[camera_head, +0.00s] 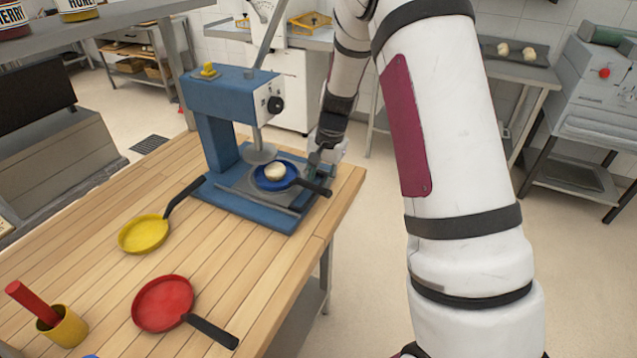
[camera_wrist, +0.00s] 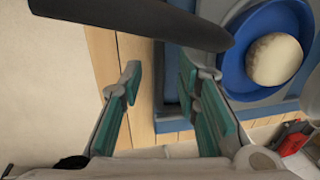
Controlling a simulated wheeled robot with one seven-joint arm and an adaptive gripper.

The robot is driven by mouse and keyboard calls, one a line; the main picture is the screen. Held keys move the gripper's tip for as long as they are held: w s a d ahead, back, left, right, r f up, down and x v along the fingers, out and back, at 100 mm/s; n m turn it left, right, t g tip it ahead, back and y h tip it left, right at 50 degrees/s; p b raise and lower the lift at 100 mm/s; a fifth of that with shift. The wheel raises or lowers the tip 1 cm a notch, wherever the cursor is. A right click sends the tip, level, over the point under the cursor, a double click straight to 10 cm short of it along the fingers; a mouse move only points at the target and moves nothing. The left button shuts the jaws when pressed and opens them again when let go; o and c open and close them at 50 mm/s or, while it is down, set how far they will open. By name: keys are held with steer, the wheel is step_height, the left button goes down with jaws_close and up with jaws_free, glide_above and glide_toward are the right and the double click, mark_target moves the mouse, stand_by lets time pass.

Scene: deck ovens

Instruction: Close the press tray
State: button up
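The blue press (camera_head: 222,100) stands on the wooden table, with its round plate (camera_head: 259,154) raised. Its tray (camera_head: 238,181) is slid out toward the front. On it sits a blue pan (camera_head: 262,185) holding a pale dough ball (camera_head: 275,171). The pan's black handle points right and crosses the top of the wrist view. The blue pan (camera_wrist: 233,62) and dough ball (camera_wrist: 274,58) are at the upper right there. My gripper (camera_head: 314,162) is beside the tray's right side. In the wrist view its teal fingers (camera_wrist: 160,85) are apart, with tabletop visible between them.
A yellow pan (camera_head: 143,234) and a red pan (camera_head: 163,304) lie on the table (camera_head: 95,280). A yellow cup (camera_head: 66,330) with a red stick stands at the front left. The table's right edge is close to my gripper.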

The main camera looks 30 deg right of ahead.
steer(key=shift+w+f, duration=0.1)
steer(key=shift+f, duration=0.7)
steer(key=shift+c, duration=0.2)
jaws_close()
steer(key=shift+a, duration=0.1)
steer(key=shift+w, duration=0.1)
steer(key=w+a+b, duration=0.2)
steer(key=w, duration=0.1)
steer(key=shift+w+a, duration=0.3)
steer(key=shift+a, duration=0.1)
steer(key=shift+r, duration=0.1)
